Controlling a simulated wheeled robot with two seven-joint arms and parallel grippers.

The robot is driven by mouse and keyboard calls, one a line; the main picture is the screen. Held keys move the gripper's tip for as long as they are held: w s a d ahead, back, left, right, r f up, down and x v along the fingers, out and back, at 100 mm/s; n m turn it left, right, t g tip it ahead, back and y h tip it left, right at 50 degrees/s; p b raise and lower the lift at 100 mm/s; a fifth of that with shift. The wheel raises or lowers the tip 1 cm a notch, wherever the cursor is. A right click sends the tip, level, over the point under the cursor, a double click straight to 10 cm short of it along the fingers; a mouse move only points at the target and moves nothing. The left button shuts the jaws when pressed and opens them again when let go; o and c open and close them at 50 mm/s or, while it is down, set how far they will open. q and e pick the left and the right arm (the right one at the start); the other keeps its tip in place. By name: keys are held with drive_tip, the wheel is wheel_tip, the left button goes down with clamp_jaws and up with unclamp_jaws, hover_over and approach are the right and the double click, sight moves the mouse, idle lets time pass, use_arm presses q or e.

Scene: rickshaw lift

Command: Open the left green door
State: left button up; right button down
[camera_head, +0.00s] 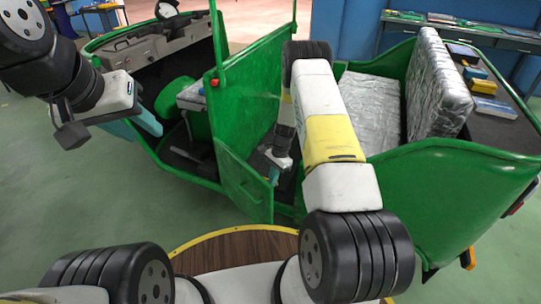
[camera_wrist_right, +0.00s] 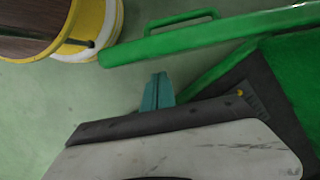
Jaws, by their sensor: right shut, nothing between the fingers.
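A low green door panel (camera_head: 244,186) shows near the middle of the head view, at the side of the green rickshaw. It stands out at an angle from the body. In the right wrist view a green panel (camera_wrist_right: 210,38) with a bar handle (camera_wrist_right: 181,19) crosses the top. My right gripper (camera_head: 273,175) is beside the door's right face. Its teal fingertips (camera_wrist_right: 158,82) are together and empty, below the panel in the wrist view; contact cannot be told. My left gripper (camera_head: 142,124) is at the left, by the front cab, away from the door; its finger gap is unclear.
The rickshaw has a silver seat (camera_head: 370,112) and a green rear side wall (camera_head: 450,195) at the right. A green divider (camera_head: 245,90) rises behind the door. A round wooden-topped platform (camera_head: 240,250) with a yellow rim lies in front. Open green floor is at the left.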

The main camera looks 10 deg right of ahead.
drive_tip(key=shift+s+a, duration=0.5)
drive_tip(key=shift+a, duration=0.35)
drive_tip(key=shift+a, duration=0.1)
